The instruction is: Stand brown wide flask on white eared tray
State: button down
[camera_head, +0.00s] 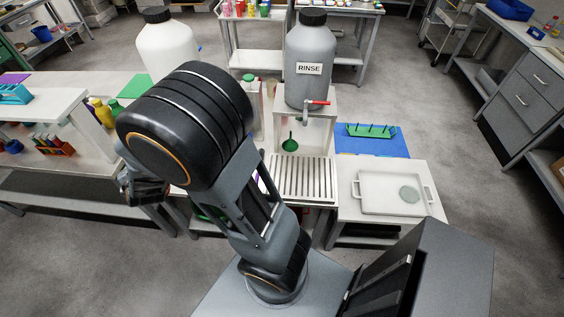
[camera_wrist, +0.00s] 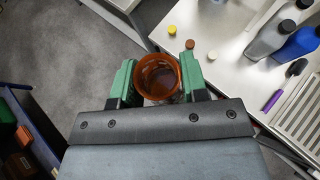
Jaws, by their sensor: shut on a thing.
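The brown wide flask (camera_wrist: 159,76) shows in the wrist view from above, its round open mouth between the two green fingers. My gripper (camera_wrist: 158,82) is shut on it, over the table's front edge and the floor. In the head view my arm hides the flask and the gripper fingers. The white eared tray (camera_head: 368,205) lies on the right end of the white bench in the head view, with a handle at each side.
A grey RINSE container (camera_head: 310,62) with a red tap stands over a slotted drain grate (camera_head: 303,179), left of the tray. A green rack (camera_head: 371,131) sits on a blue mat behind the tray.

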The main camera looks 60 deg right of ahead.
aim_at(377, 193)
jog(key=u, duration=0.2)
jog(key=k, duration=1.1)
jog(key=z, duration=1.15)
jog(key=i, duration=0.5)
jog(key=u, duration=0.1)
